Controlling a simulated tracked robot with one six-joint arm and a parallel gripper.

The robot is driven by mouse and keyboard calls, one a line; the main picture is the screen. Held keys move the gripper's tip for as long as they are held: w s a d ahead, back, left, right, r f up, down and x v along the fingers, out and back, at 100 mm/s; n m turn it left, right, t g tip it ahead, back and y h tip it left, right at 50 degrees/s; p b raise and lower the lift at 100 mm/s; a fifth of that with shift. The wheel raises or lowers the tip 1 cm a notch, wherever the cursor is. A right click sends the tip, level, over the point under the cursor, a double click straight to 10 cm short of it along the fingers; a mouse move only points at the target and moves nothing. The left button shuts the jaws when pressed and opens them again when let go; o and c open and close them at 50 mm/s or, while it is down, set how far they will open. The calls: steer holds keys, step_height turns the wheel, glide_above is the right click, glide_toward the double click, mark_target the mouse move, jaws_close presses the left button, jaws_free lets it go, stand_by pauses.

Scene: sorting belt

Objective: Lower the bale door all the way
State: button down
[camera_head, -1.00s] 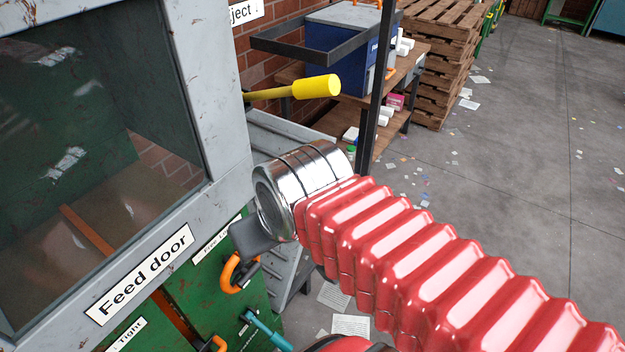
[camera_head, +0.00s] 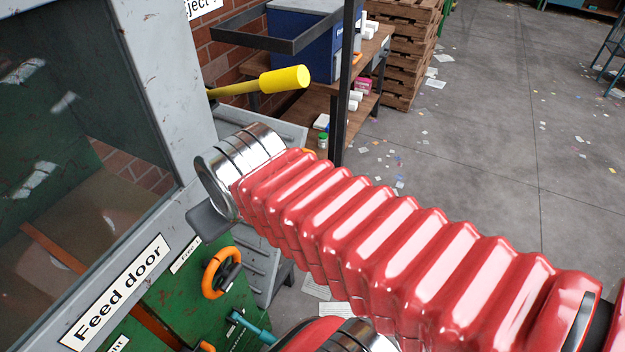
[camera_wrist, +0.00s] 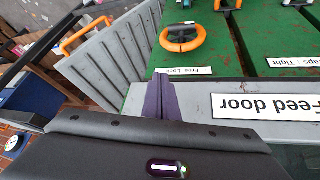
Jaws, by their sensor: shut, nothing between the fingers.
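The door is a grey frame around a large dark window, with the label "Feed door" (camera_head: 115,290) on its lower rail. The lower rail (camera_wrist: 218,92) also shows in the wrist view, with the label upside down. The door hangs in front of a green machine body (camera_head: 160,295). My gripper (camera_head: 208,222) is at the door's lower right corner; its fingertips are hard to make out in the head view. In the wrist view my gripper's purple fingers (camera_wrist: 161,95) are together and empty, overlapping the rail's end. I cannot tell whether they touch it.
An orange ring handle (camera_head: 222,272) sits below the door by a small label reading "Free" and "Lock". A yellow-handled lever (camera_head: 285,80) sticks out beyond my arm. A dark post (camera_head: 346,90) stands before a wooden shelf with a blue box (camera_head: 300,45).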

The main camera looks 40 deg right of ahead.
steer(key=w+d+f+n+t+h, duration=0.1)
steer(key=w+d+f+n, duration=0.2)
steer(key=d, duration=0.5)
steer(key=w+d+f+t+h, duration=0.1)
steer(key=w+d+f+h, duration=0.15)
steer(key=w+d, duration=0.35)
steer(key=w+d+f+n, duration=0.2)
steer(key=w+d+f, duration=0.15)
steer(key=d, duration=0.55)
steer(key=s+d+f+n+t, duration=0.2)
steer(key=s+d+f+t, duration=0.1)
steer(key=f, duration=0.4)
steer(key=s+d+f+n+t+y, duration=0.1)
steer(key=s+d+f+n+t, duration=0.2)
steer(key=d+f, duration=0.3)
step_height(320, 180, down, 3)
steer(key=shift+s+r, duration=0.2)
steer(key=shift+s, duration=0.25)
steer(key=shift+y, duration=0.25)
steer(key=d+f+x, duration=0.1)
steer(key=d+x, duration=0.1)
steer(key=x, duration=1.1)
steer(key=shift+s+d, duration=0.15)
steer(key=shift+s, duration=0.3)
